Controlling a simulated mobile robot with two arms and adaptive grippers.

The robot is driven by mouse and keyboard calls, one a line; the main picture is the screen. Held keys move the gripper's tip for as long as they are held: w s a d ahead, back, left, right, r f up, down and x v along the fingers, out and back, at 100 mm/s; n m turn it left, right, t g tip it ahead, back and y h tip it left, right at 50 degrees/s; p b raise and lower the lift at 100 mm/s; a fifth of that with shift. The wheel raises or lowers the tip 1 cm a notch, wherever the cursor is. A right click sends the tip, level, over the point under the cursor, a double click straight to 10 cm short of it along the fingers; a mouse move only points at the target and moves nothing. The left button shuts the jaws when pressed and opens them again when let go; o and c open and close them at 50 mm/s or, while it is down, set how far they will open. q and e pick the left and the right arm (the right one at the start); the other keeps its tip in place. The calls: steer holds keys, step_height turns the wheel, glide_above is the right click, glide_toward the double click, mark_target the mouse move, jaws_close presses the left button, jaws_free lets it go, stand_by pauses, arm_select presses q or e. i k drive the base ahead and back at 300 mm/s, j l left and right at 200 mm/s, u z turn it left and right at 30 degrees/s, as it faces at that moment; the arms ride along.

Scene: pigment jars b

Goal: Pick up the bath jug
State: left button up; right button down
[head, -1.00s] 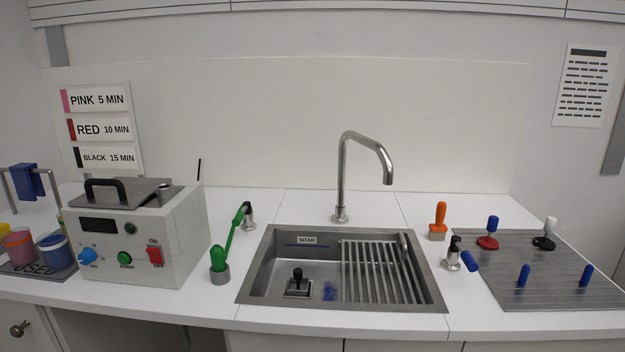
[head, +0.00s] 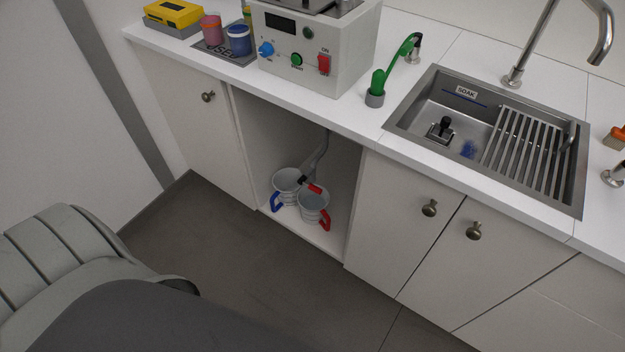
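Two pale grey jugs stand close together on the floor of the open cupboard bay, low in the head view. The left jug (head: 284,176) has a blue handle (head: 276,201). The right jug (head: 312,204) has a red handle (head: 325,220) and stands slightly nearer the front. I cannot tell which one is the bath jug, as no label is readable. A grey pipe (head: 320,155) with a black and red end comes down over the jugs and hides part of their rims. Neither of my grippers is in view.
The worktop edge (head: 300,100) overhangs the bay. A white control box (head: 350,55) stands above it, with a sink (head: 400,130) to the right. Closed doors with knobs (head: 429,208) flank the bay.

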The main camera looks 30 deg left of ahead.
mark_target(314, 206)
steer(key=u, duration=0.9)
